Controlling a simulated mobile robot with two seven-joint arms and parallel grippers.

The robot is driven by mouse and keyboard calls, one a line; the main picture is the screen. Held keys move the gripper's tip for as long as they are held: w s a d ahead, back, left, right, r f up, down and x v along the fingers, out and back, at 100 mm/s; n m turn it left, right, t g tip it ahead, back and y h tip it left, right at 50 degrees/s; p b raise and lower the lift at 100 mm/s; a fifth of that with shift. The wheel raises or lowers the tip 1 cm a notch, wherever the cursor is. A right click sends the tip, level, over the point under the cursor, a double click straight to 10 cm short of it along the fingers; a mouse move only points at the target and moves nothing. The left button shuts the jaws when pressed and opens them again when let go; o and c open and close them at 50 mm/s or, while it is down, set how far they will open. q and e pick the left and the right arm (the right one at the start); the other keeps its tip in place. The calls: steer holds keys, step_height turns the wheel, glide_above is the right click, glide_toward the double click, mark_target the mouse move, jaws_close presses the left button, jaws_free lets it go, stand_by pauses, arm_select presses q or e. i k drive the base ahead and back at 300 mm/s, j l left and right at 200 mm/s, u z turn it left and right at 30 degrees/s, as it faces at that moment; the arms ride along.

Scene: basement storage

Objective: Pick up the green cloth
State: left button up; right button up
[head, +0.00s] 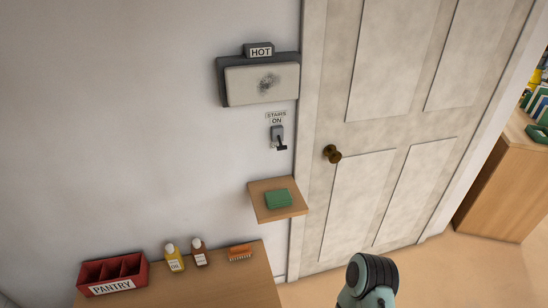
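The green cloth (278,198) lies folded into a small square on a small wooden wall shelf (292,211), left of the door. Nothing touches it from above. A rounded grey and black part of my own arm shows at the bottom edge, right of the shelf and apart from the cloth. No gripper fingers show in the head view, neither left nor right.
A white panelled door (400,130) with a brass knob (332,153) stands right of the shelf. A switch (278,137) and a box marked HOT (262,84) are above it. A wooden surface (220,285) below holds a red PANTRY box (112,274), two bottles and an orange brush (240,253).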

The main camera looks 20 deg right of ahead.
mark_target(275, 200)
steer(key=l+u, duration=0.1)
steer(key=u, duration=0.25)
steer(key=l+u, duration=0.1)
steer(key=u, duration=0.65)
steer(key=k+l+u, duration=0.1)
steer(key=l+u, duration=0.2)
steer(key=k+l+u, duration=0.1)
steer(key=l+u, duration=0.15)
steer(key=l, duration=0.15)
steer(key=k+l+u, duration=0.15)
steer(key=l+u, duration=0.15)
